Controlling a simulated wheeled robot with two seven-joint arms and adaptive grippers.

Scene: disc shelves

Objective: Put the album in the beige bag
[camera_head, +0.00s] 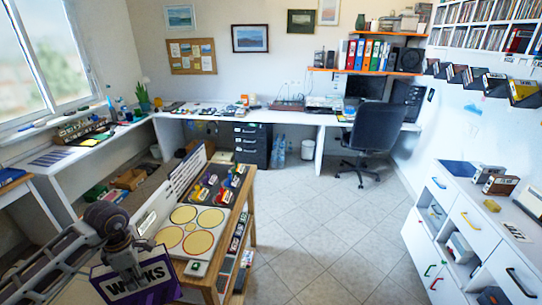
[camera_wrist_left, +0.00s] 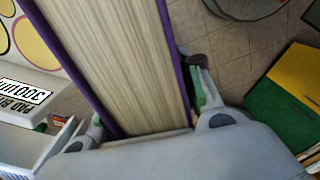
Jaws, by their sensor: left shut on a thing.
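The album (camera_head: 140,280) is a thick purple item with a white label with large dark letters, at the lower left of the head view. My left gripper (camera_head: 128,255) is shut on it and holds it in front of the wooden cart. In the left wrist view the album (camera_wrist_left: 115,60) shows its pale page edges between purple covers, with the fingers of my left gripper (camera_wrist_left: 148,105) on either side of it. I cannot make out a beige bag in either view. My right gripper is out of view.
A wooden cart (camera_head: 213,282) beside the album carries a board with yellow circles (camera_head: 193,229) and a dark tray (camera_head: 217,187). White cabinets (camera_head: 460,225) line the right. A black office chair (camera_head: 375,130) stands at the back. The tiled floor (camera_head: 320,225) between is clear.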

